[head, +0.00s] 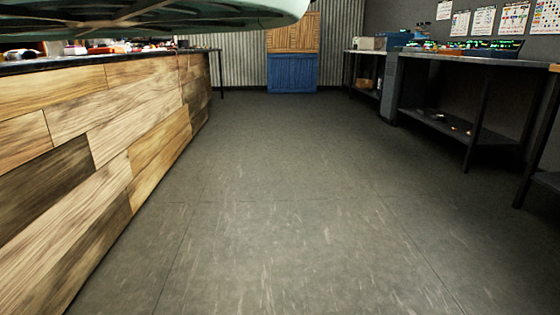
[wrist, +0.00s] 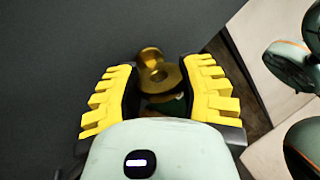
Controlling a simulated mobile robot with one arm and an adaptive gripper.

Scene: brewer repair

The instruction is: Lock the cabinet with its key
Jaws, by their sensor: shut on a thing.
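My gripper (wrist: 160,84) shows in the wrist view with its two yellow ribbed fingers on either side of a brass-coloured piece (wrist: 166,77). The piece has a round, ring-like part and a knob-like end, and looks like the key; its lower part is hidden between the fingers. My gripper is shut on it. A plain dark grey surface fills the left of the wrist view; I cannot tell whether it is the cabinet. No lock or keyhole can be made out. The head view shows neither my gripper nor a clear cabinet.
A wood-clad counter (head: 120,120) with clutter on top runs along the left. Dark workbenches (head: 450,58) with shelves line the right. A blue crate (head: 292,74) stands at the back under a wooden crate (head: 293,34). The grey floor (head: 270,200) between is clear.

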